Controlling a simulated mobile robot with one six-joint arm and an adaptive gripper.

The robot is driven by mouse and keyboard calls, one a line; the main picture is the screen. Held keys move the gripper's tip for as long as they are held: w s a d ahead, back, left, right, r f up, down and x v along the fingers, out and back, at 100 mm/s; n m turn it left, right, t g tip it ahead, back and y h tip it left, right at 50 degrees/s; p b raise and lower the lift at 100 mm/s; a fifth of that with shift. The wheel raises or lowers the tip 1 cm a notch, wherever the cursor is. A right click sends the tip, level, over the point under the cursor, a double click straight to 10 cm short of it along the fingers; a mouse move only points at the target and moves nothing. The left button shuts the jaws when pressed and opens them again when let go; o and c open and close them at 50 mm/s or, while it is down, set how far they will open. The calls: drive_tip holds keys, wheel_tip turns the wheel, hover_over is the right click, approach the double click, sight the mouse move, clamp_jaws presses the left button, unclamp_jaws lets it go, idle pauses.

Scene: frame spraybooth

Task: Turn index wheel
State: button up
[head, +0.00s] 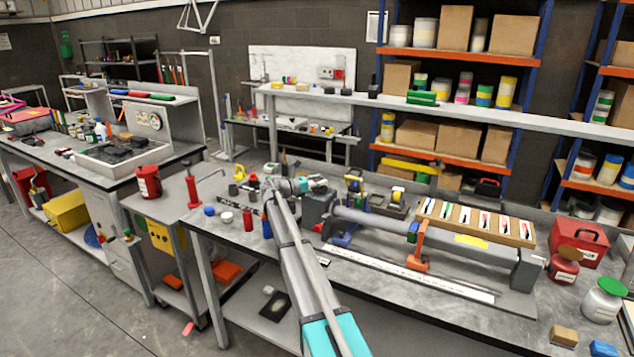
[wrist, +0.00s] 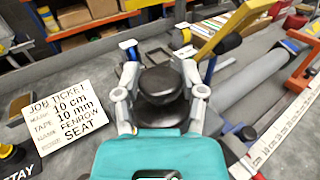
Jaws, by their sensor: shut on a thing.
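In the wrist view a dark round wheel (wrist: 160,82) sits between the two grey fingers of my gripper (wrist: 157,62). The fingers close on it from the left and right sides. In the head view my gripper (head: 292,186) is over the bench, at the left end of the fixture with the long grey tube (head: 385,225). The wheel is hidden there behind my gripper and arm. Any index marks on the wheel are too small to tell.
A white job ticket (wrist: 66,117) lies left of my gripper. A yellow bar (wrist: 233,30) rises close on the right. A white ruler (head: 405,270) lies in front of the tube, with an orange stand (head: 418,248) beside it. Small cans and a red bottle (head: 248,221) stand left of my arm.

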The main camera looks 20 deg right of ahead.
drive_tip(key=shift+d+m+g, duration=0.15)
drive_tip(key=shift+m+g, duration=0.95)
drive_tip(key=shift+g, duration=0.6)
drive_tip(key=shift+s, duration=0.1)
drive_tip(key=o, duration=1.1)
drive_tip(key=shift+o, duration=0.2)
drive_tip(key=shift+a, duration=0.35)
drive_tip(key=w+a, duration=0.1)
drive_tip(key=a, duration=1)
drive_tip(key=shift+w, duration=0.3)
drive_tip(key=shift+a, duration=0.1)
